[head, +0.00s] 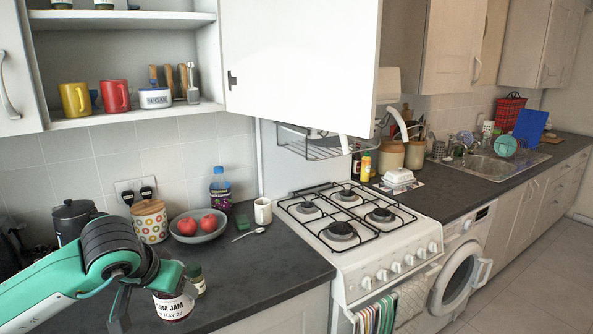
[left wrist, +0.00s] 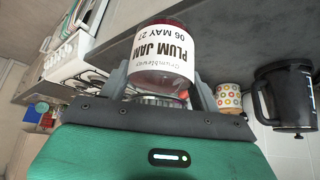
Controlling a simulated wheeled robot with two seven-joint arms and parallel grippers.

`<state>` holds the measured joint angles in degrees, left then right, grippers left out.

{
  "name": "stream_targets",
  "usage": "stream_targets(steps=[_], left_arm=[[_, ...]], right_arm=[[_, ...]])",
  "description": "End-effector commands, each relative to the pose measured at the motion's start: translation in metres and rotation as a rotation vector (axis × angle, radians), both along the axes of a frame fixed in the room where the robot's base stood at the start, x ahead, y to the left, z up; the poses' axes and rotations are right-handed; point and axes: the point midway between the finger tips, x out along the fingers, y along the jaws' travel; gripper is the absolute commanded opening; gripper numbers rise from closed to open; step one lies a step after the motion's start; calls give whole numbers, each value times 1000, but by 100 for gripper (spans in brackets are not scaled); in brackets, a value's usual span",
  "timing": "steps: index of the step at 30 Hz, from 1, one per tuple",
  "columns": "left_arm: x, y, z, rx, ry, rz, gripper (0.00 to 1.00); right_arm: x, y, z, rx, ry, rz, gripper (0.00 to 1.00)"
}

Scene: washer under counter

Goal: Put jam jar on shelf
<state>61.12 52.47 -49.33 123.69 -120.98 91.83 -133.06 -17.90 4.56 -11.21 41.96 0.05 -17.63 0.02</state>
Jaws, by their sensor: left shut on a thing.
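The jam jar (head: 174,304) has a white label reading plum jam and dark red contents. My left gripper (head: 150,296) is shut on it and holds it over the front of the dark counter at the lower left. In the left wrist view the jam jar (left wrist: 165,55) sits between the two fingers of my left gripper (left wrist: 165,88). The open wall cupboard's lower shelf (head: 140,110) is above and behind the jar. My right gripper is not in view.
The cupboard door (head: 300,65) stands open to the right of the shelf. On the counter are a dark jug (head: 72,218), a dotted canister (head: 149,220), a bowl (head: 199,230) with red fruit, a bottle (head: 220,186) and a white mug (head: 263,211). A gas stove (head: 385,262) stands right.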

Motion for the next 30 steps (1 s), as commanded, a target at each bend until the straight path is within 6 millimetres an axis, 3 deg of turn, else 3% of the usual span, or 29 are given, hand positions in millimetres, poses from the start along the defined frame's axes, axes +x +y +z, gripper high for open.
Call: stream_targets(steps=[3,9,26,30], left_arm=[[-22,-16,2,0,-1,-59,24],[-38,-28,-2,-1,-2,-101,24],[-39,-28,-3,-1,-2,-103,24],[-31,-23,-4,0,-4,-78,24]], right_arm=[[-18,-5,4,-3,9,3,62],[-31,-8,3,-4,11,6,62],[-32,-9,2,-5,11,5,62],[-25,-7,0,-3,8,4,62]])
